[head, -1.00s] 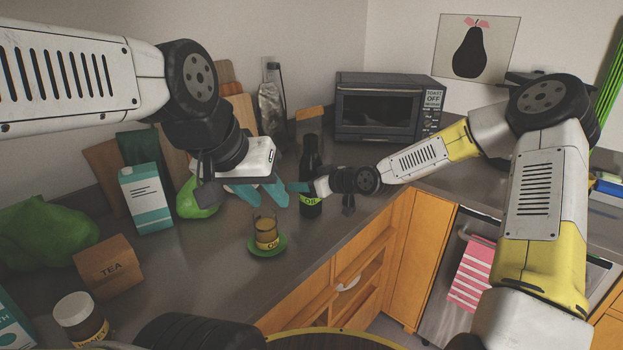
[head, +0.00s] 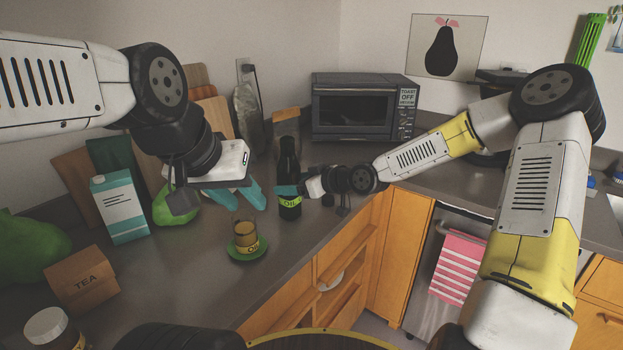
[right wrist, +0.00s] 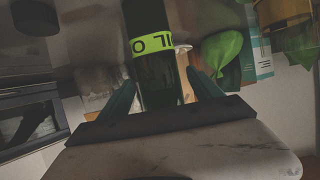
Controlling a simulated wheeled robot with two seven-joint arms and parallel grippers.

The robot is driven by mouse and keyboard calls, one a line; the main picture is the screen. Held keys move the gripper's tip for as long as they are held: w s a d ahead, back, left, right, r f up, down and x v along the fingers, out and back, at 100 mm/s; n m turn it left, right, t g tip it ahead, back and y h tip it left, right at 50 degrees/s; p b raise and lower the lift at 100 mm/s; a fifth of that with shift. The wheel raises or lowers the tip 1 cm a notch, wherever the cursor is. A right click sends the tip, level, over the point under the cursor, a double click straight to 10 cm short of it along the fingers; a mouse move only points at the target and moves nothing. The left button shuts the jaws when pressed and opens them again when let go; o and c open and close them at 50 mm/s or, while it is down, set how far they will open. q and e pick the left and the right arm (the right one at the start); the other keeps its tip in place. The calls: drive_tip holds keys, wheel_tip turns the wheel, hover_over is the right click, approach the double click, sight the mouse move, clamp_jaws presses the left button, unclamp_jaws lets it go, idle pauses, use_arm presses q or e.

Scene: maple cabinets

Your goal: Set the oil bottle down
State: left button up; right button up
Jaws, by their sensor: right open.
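The oil bottle (head: 289,166) is dark, with a yellow-green label, and stands upright on the grey counter in the head view. My right gripper (head: 287,190) is at the bottle's body, just above the label. In the right wrist view the bottle (right wrist: 153,75) is between the two teal fingers (right wrist: 161,82), which are open on either side of it. My left gripper (head: 241,202) is left of the bottle, above the counter, with its teal fingers apart and nothing seen between them.
An amber jar (head: 246,236) sits on a green saucer (head: 248,259) near the counter's front edge. A toaster oven (head: 362,108) is behind.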

sight(297, 183)
drive_tip(key=v, duration=0.7)
drive_tip(key=s+d+f+m+g+h, duration=0.1)
drive_tip(key=s+d+h, duration=0.3)
drive_tip(key=d, duration=0.2)
drive_tip(key=s+d+m+g+h, duration=0.1)
drive_tip(key=s+d+m+h, duration=0.1)
drive_tip(key=s+d+h, duration=0.3)
drive_tip(key=s+d+r+m, duration=0.3)
drive_tip(key=s+r, duration=0.3)
drive_tip(key=s, duration=0.2)
drive_tip(key=s+d+r+m, duration=0.4)
drive_tip(key=s+r, duration=0.3)
drive_tip(key=s, duration=0.2)
drive_tip(key=shift+s+d+m+t, duration=0.25)
drive_tip(key=shift+m+t, duration=0.05)
